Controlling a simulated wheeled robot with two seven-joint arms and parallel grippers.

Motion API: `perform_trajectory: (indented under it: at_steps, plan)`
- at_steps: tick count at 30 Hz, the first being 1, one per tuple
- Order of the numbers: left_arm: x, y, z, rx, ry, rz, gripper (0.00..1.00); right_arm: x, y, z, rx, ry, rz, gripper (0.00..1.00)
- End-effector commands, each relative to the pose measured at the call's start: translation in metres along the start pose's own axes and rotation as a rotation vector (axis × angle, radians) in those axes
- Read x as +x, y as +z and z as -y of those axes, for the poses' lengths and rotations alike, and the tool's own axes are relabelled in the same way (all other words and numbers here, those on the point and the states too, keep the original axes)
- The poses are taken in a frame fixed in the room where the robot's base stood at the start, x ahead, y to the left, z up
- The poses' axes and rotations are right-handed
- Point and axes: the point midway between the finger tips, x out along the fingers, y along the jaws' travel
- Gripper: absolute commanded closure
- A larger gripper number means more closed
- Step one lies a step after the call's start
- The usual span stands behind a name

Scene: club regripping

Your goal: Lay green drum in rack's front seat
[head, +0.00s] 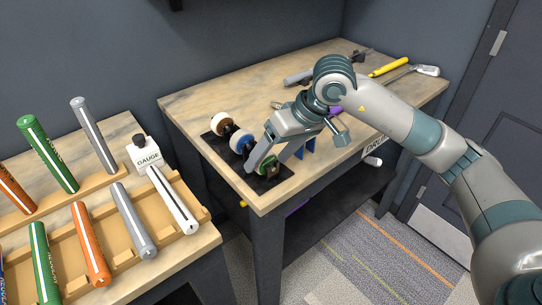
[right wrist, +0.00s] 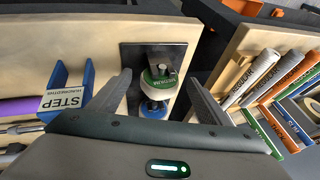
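The green drum (head: 268,168) is at the front end of a row on a black rack plate (head: 287,176), near the bench's front left corner. In the right wrist view the green drum (right wrist: 162,80) has a white rim and a MEDIUM label. The blue drum (head: 240,141) sits just behind it, and a white drum with a brown centre (head: 222,123) is farthest back. My right gripper (head: 263,165) is low over the green drum. Its fingers are apart, one on each side of the drum, with visible gaps in the right wrist view (right wrist: 160,82). My left gripper is out of view.
A blue holder (right wrist: 68,88) with a STEP label stands beside the rack. A purple rod (right wrist: 20,108) lies beyond it. On the left table, several coloured grips (head: 90,243) lie in a wooden tray (head: 190,186) by a white GAUGE block (head: 146,157).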

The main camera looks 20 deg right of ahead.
Motion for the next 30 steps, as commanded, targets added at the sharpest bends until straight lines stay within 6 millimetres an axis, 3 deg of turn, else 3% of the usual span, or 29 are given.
perform_trajectory:
  at_steps: [8, 14, 20, 30]
  plan:
    - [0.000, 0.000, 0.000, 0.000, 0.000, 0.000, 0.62, -0.001, 0.000, 0.000, 0.000, 0.000, 0.000, 0.29]
    - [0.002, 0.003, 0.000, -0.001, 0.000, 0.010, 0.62, -0.012, -0.001, 0.000, -0.001, 0.001, -0.003, 0.29]
    - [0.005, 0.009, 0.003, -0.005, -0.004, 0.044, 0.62, -0.039, -0.001, -0.001, 0.000, 0.002, -0.005, 0.29]
    - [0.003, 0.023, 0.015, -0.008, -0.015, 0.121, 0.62, -0.108, -0.001, -0.001, 0.000, 0.002, -0.004, 0.29]
